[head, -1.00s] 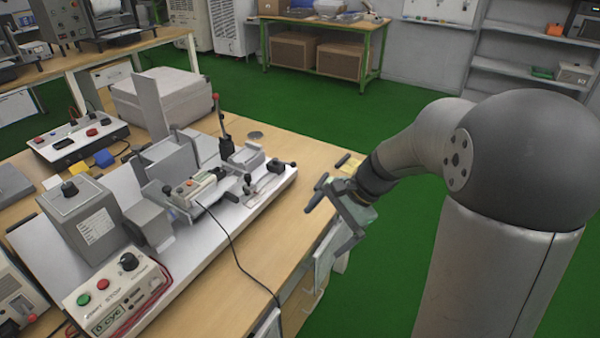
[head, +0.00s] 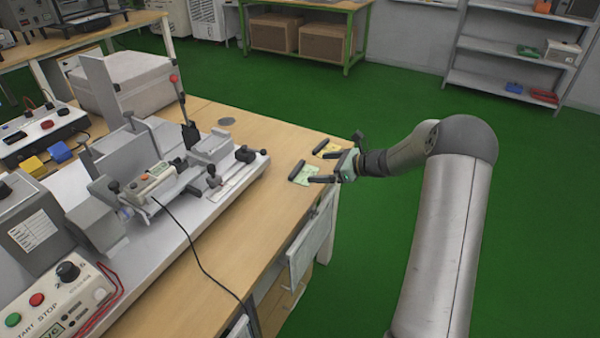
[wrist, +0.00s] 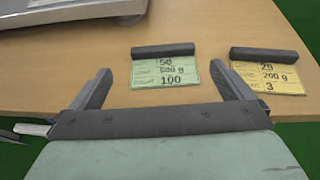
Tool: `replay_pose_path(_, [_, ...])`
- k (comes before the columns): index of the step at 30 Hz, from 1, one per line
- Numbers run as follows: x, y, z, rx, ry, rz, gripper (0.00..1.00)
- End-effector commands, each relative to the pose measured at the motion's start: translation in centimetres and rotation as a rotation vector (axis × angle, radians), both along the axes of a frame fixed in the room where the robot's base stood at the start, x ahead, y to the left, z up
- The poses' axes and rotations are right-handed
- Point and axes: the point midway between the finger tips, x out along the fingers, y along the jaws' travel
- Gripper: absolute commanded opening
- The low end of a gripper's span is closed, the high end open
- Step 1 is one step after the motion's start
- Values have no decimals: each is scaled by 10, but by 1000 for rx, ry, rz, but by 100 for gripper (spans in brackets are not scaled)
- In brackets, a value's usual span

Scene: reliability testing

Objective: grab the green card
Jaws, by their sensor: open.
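The green card (head: 304,175) lies near the right end of the wooden bench, with a dark bar along its far edge. In the wrist view the green card (wrist: 165,74) reads 50, 500 g and 100, and lies ahead of my gripper, between the lines of its two fingers. My gripper (head: 322,167) is open and empty at the bench's edge, close to the card. The wrist view shows both fingers (wrist: 160,85) spread apart, just short of the card. I cannot tell the gripper's exact height above the bench.
A yellow card (head: 328,149) with its own dark bar lies beside the green one, to its right in the wrist view (wrist: 268,78). A test rig (head: 215,165) on a pale base stands left of the cards. A black cable (head: 205,262) crosses the bench. Bare wood surrounds the cards.

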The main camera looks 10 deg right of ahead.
Motion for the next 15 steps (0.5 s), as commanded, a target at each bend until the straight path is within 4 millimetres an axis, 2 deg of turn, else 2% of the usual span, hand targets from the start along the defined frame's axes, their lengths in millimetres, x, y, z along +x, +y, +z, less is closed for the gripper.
replay_pose_path(3, [9,14,-7,0,0,1,100])
replay_pose_path(11, [17,24,-13,-1,0,0,100])
replay_pose_path(15, [27,37,-22,0,-1,4,100])
